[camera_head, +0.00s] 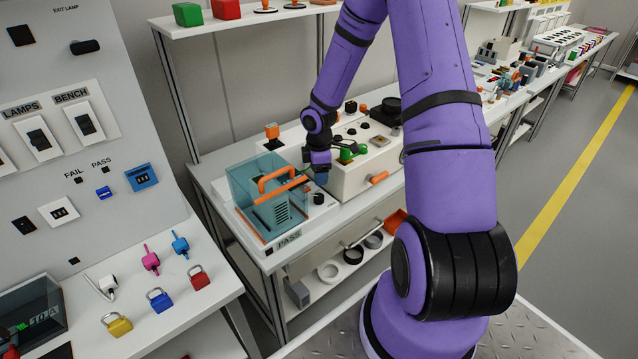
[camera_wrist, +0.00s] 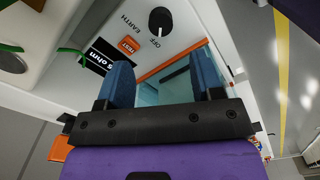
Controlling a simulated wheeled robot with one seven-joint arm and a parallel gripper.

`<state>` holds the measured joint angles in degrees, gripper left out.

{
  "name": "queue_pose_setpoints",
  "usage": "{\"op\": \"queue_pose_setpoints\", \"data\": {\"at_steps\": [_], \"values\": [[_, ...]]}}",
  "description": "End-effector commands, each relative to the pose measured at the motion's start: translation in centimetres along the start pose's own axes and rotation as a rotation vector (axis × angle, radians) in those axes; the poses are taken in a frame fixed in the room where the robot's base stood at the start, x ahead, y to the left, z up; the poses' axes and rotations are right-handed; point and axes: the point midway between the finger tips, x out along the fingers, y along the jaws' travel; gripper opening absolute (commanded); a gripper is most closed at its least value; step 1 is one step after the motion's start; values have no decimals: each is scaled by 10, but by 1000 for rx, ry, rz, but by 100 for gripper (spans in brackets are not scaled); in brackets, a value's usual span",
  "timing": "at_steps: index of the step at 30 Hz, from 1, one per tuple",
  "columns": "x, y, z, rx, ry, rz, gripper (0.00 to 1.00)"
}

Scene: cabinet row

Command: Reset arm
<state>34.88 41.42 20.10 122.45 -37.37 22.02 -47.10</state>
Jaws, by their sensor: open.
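My gripper (camera_wrist: 166,84) is open in the wrist view, with its two blue fingers apart and nothing between them. In the head view my purple arm reaches over the bench, and its wrist end hangs beside a clear teal box (camera_head: 256,200) with an orange handle (camera_head: 277,181). The fingertips are hard to make out there. In the wrist view the teal box (camera_wrist: 176,82) shows behind and between the fingers. Whether the fingers touch the box, I cannot tell.
A white tester case (camera_head: 362,172) stands right of the box. A panel with switches (camera_head: 85,124) and a shelf with padlocks (camera_head: 158,300) are at the left. The floor at the right is clear.

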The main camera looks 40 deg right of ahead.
Motion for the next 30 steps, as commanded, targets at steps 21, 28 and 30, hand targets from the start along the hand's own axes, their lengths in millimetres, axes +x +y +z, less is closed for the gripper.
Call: {"op": "queue_pose_setpoints", "data": {"at_steps": [21,28,30], "values": [[-13,0,0,0,0,-1,60],[-39,-2,-2,38,-26,24,60],[-60,-5,-4,70,-44,45,60]]}}
